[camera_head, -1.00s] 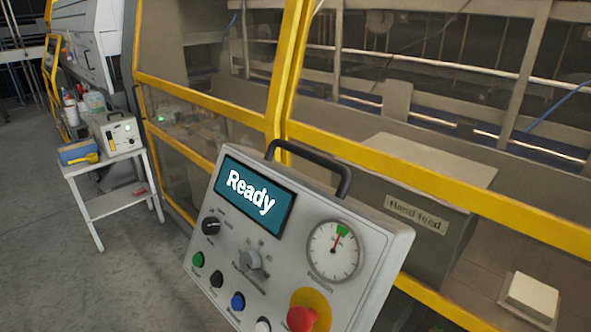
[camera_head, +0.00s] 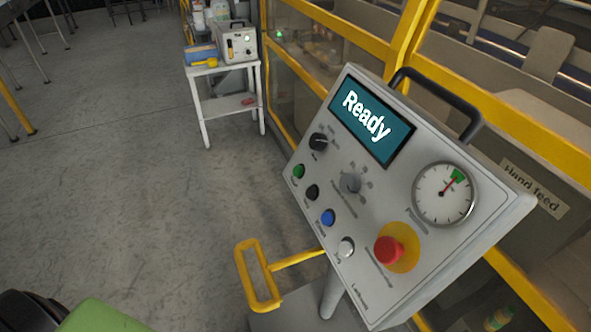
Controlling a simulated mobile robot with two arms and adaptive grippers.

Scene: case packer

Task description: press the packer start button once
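The packer's grey control panel (camera_head: 402,122) stands tilted on a post at the right of the head view. Its screen (camera_head: 371,121) reads "Ready". A green button (camera_head: 299,171) is at the panel's left edge, with a black button (camera_head: 312,192), a blue button (camera_head: 328,217) and a white button (camera_head: 346,246) in a row below it. The green button's label is too small to read for certain. A red mushroom button (camera_head: 388,250) sits on a yellow disc. Neither of my grippers shows, and nothing touches the panel.
A yellow loop handle (camera_head: 258,275) juts left below the panel. A white side table (camera_head: 226,92) with a blue and yellow item and a grey box stands behind. Yellow-framed guarding (camera_head: 335,36) runs behind the panel.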

